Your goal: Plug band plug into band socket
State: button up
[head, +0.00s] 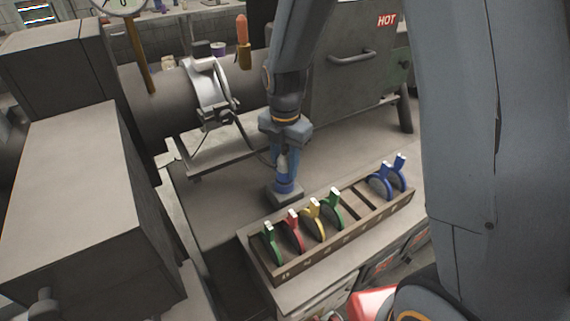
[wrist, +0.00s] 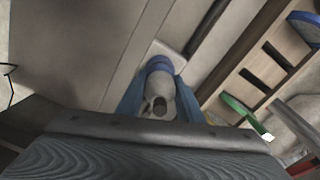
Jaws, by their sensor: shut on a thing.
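My gripper (head: 283,168) points down over the bench with its blue fingers closed around a pale grey plug, the band plug (wrist: 160,98). Directly below the plug is a blue ring on a square grey base, which looks like the band socket (head: 287,192); the ring and base also show in the wrist view (wrist: 159,64). The plug looks upright and in line with the ring, its lower end at or in it. I cannot tell how deep it sits. A dark cable (head: 247,138) runs from the silver band (head: 207,88) towards the plug.
A wooden rack (head: 345,236) with several coloured looped pieces stands close to the right of the socket. The large grey tube (head: 165,100) and a furnace marked HOT (head: 350,75) are behind. Bare bench top lies left of the socket.

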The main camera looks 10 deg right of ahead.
aim_at(285, 149)
jog(key=shift+f+b, duration=0.35)
jog(key=shift+f, duration=0.35)
dwell(0.3)
jog(key=o, duration=1.1)
jog(key=shift+c, duration=0.2)
jog(key=shift+r+b, duration=0.85)
jog(key=shift+r, duration=3.1)
